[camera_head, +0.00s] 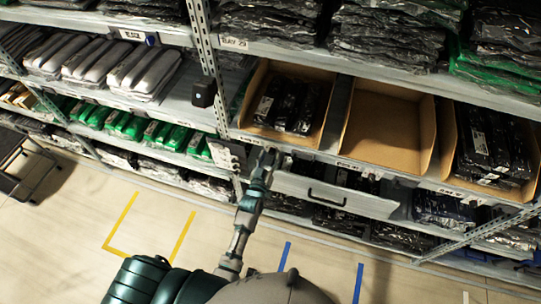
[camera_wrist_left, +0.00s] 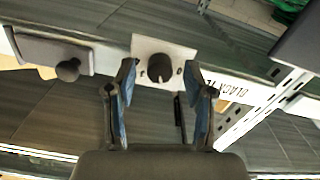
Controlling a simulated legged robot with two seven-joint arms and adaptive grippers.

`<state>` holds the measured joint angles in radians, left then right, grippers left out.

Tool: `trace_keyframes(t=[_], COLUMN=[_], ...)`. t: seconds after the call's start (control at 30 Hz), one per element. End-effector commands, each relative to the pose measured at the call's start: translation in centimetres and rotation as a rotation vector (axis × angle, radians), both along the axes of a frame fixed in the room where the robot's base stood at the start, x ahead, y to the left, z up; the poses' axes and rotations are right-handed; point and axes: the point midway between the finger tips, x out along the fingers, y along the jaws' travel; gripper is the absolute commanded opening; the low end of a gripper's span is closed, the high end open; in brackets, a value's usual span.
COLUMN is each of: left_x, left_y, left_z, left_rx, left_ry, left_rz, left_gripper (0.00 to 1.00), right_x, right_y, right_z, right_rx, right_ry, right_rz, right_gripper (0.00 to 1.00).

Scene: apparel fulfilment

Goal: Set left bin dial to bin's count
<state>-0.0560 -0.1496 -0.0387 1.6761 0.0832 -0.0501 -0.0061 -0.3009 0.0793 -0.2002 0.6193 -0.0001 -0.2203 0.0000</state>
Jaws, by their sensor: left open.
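The left bin (camera_head: 262,84) is an open cardboard bin on the shelf in the head view. It holds a few black bagged garments (camera_head: 290,105); I cannot tell the exact count. A dark round dial (camera_wrist_left: 160,68) on a pale square plate shows in the left wrist view, on the shelf's edge. My left gripper (camera_wrist_left: 162,80) is open, its fingers on either side of the dial; contact is not clear. In the head view my left gripper (camera_head: 268,160) is at the shelf edge below the left bin, and the dial is hard to make out. My right gripper is not visible.
An empty cardboard bin (camera_head: 388,125) and a filled bin (camera_head: 495,150) stand to the right. A drawer front (camera_head: 335,195) with a black handle lies below. A second dark knob (camera_wrist_left: 68,70) shows left in the wrist view. A metal post (camera_head: 207,60) stands left of the bins.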

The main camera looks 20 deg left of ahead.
Motion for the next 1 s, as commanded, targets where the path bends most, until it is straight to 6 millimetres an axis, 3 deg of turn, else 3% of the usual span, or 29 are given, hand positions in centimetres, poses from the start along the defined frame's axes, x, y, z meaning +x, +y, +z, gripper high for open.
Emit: trace_keyframes(t=[0.33, 0.5, 0.57, 0.7, 0.83, 1.0], left_x=[0.4, 0.4, 0.4, 0.4, 0.5, 0.4], left_y=[0.0, 0.0, 0.0, 0.0, 0.0, 0.0], left_z=[0.0, 0.0, 0.0, 0.1, 0.4, 0.1], left_rx=[0.0, 0.0, 0.0, -0.021, -0.184, -0.317], left_ry=[0.0, 0.0, 0.0, 0.002, 0.008, 0.011], left_rz=[0.0, 0.0, 0.0, 0.0, 0.0, 0.0], left_gripper=[0.53, 0.1, 0.0, 0.0, 0.0, 0.0], right_x=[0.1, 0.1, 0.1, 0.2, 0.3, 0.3], right_y=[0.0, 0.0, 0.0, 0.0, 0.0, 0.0], right_z=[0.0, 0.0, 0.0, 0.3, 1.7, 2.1], right_rx=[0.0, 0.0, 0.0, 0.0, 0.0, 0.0], right_ry=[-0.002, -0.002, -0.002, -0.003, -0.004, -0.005], right_rz=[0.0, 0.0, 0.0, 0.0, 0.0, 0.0], right_gripper=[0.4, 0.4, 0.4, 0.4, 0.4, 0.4])
